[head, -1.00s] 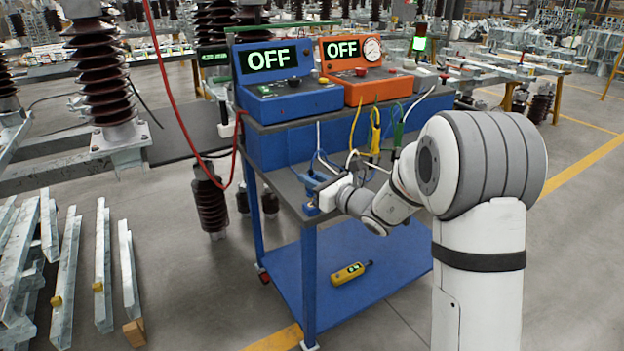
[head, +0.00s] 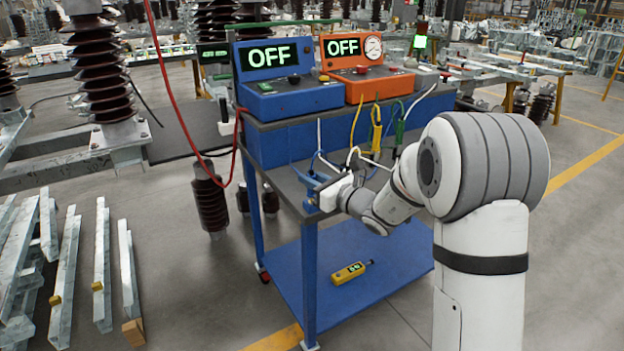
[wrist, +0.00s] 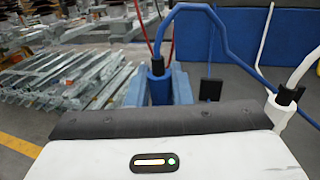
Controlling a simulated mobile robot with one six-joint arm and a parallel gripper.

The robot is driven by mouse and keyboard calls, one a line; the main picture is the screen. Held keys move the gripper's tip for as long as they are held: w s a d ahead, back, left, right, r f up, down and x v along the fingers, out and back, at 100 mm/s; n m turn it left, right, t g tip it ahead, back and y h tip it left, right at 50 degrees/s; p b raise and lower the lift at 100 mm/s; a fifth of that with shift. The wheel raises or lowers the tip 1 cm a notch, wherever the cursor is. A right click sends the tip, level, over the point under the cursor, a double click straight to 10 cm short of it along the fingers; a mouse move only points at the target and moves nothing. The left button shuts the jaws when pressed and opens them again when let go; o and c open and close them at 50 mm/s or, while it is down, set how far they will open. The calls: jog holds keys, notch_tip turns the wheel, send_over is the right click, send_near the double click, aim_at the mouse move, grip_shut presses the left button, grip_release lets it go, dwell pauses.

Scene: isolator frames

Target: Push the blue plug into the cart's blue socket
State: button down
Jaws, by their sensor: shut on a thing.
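The blue plug (wrist: 159,88), with a blue cable bending out of its top, stands upright between the fingers of my gripper (wrist: 157,80) in the wrist view. In the head view my gripper (head: 311,186) is at the near corner of the blue cart (head: 309,270), low over its grey top, shut on the plug. A small blue part, which looks like the blue socket (head: 310,207), shows just under the gripper. The plug's lower end is hidden, so I cannot tell how far it is in the socket.
A white plug (wrist: 284,106) with a white cable is close on the right in the wrist view. Blue (head: 290,97) and orange (head: 358,80) instrument boxes, both reading OFF, stand at the cart's back. Yellow (head: 376,128) and green leads hang there. A yellow tester (head: 348,272) lies on the lower shelf.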

jog(key=shift+f+b, duration=0.95)
jog(key=shift+f, duration=0.05)
jog(key=c, duration=1.2)
grip_release()
jog(key=shift+r, duration=0.1)
jog(key=v, duration=0.7)
jog(key=shift+s+d+p, duration=0.25)
jog(key=shift+p, duration=0.15)
